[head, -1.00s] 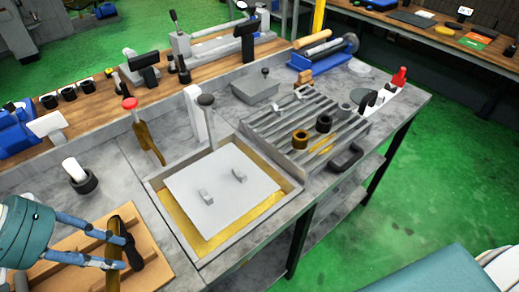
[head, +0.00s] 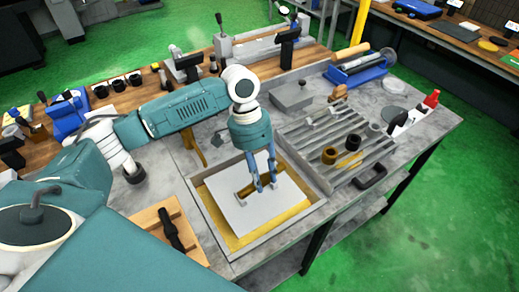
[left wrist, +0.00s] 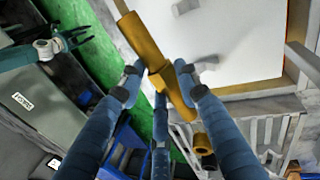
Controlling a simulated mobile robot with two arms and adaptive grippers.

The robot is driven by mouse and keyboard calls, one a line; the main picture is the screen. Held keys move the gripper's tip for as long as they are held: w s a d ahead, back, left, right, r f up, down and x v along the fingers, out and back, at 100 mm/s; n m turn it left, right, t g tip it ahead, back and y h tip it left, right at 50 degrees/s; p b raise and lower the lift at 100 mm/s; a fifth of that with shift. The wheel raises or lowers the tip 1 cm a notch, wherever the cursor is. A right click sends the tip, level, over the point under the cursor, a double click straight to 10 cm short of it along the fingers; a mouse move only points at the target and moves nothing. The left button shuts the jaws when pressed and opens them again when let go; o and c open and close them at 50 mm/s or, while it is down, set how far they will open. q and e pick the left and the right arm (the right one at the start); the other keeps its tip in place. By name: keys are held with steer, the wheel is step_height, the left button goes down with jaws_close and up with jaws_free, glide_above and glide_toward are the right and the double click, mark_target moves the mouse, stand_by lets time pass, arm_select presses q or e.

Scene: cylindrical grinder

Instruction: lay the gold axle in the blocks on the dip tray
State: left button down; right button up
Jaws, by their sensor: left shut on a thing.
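My left gripper (head: 266,186) is above the dip tray (head: 232,203), pointing down. It is shut on the gold axle (head: 244,191), which also shows slanting between the fingers in the left wrist view (left wrist: 146,42). The axle is over the pale plate of the tray; I cannot tell whether it touches the blocks. In the left wrist view, a small block (left wrist: 207,64) shows beside the axle on the white plate; in the head view the blocks are mostly hidden by the axle and fingers. My right gripper (left wrist: 80,38) is far off at the upper left of the left wrist view, its fingers apart.
A wooden holder (head: 160,216) with a dark part (head: 172,230) lies left of the tray. A ribbed grey rack (head: 318,140) with a bronze ring (head: 329,156) and a dark ring stands to the right.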

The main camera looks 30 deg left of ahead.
arm_select(q)
steer(key=shift+m+y, duration=0.5)
steer(key=shift+m, duration=0.2)
steer(key=a+f+b, duration=0.1)
steer(key=f+b, duration=0.1)
steer(key=w+a+f+b, duration=0.1)
steer(key=f+b, duration=0.1)
steer(key=w+a+f+b, duration=0.1)
steer(key=f+b, duration=0.1)
steer(key=shift+w+a+f+b, duration=0.1)
steer(key=shift+w+f+b, duration=0.05)
steer(key=shift+f+b, duration=0.25)
steer(key=shift+x, duration=0.9)
arm_select(e)
steer(key=shift+w+d+f, duration=0.1)
steer(key=shift+f, duration=1.25)
steer(key=shift+w+f, duration=0.1)
steer(key=shift+f, duration=1.2)
arm_select(q)
steer(key=shift+w+a, duration=0.1)
steer(key=shift+w, duration=0.05)
steer(key=c, duration=1.2)
jaws_free()
steer(key=v, duration=1.2)
